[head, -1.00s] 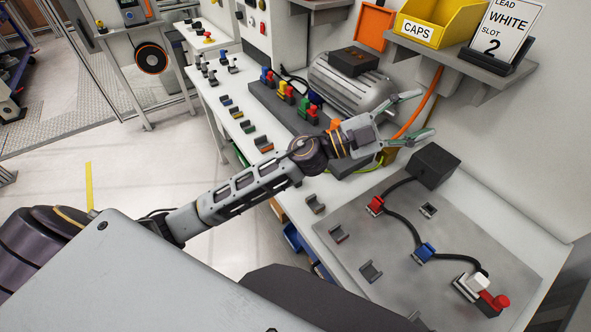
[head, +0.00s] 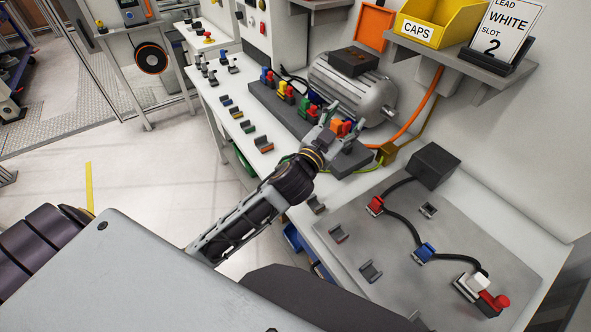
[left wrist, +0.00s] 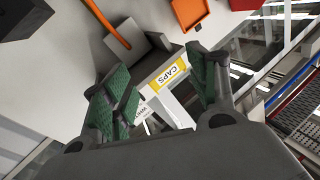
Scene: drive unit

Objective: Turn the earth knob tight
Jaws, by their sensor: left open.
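A brass-brown block (head: 387,153) sits at the wall side of the bench, right of the motor. A green-yellow wire (head: 366,168) runs to it, and a cable rises from it. I cannot make out a separate earth knob on it. My left gripper (head: 344,117) is open, its fingers pointing up toward the motor, left of the block and apart from it. An orange connector (head: 341,127) shows behind the fingers; I cannot tell whether they touch it. In the left wrist view the open fingers (left wrist: 160,65) have green pads and nothing between them. My right gripper is not in view.
The grey motor (head: 352,88) stands behind the gripper. A dark terminal rail (head: 262,97) carries several coloured connectors. A grey plate (head: 350,250) at the front right holds clips and a cable. A yellow CAPS bin (head: 418,30) sits on a shelf above.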

